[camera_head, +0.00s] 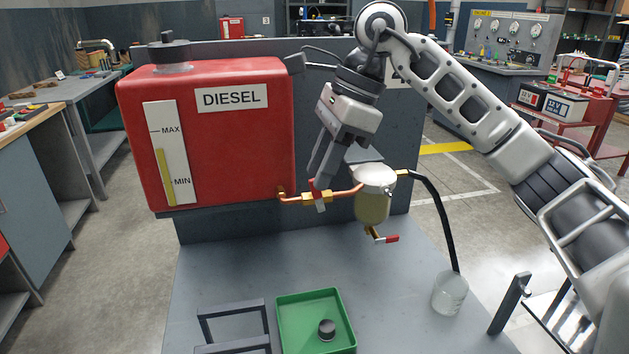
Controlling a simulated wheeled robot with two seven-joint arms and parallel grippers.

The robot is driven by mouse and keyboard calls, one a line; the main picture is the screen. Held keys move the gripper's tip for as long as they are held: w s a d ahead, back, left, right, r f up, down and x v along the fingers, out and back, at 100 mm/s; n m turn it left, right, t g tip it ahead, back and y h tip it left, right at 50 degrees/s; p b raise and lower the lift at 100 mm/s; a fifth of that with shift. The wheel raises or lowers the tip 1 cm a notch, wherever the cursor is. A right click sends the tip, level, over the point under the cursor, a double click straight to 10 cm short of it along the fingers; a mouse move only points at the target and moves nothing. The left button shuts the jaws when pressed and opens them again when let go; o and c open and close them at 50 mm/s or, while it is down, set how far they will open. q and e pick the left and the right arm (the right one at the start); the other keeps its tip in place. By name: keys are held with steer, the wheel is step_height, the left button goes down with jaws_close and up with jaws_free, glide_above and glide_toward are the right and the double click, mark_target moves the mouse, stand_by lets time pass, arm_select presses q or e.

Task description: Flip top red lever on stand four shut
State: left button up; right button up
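My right gripper (322,172) reaches down from the upper right to the top red lever (317,184). The lever sits on a brass valve (317,198) in the copper fuel line, between the red diesel tank (215,130) and the filter bowl (374,192). The fingertips overlap the lever in this view and hide part of it. I cannot tell whether they touch it or how wide the fingers are apart. A second red-tipped lever (392,239) sticks out to the right below the bowl. My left gripper is not in view.
A black hose (440,212) runs from the filter into a clear beaker (449,293). A green tray (290,322) holding a black cap (327,329) sits at the front, beside a dark frame (233,305). The bench top (390,305) between tray and beaker is clear.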

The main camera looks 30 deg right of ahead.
mark_target(316, 193)
steer(key=shift+x, duration=1.6)
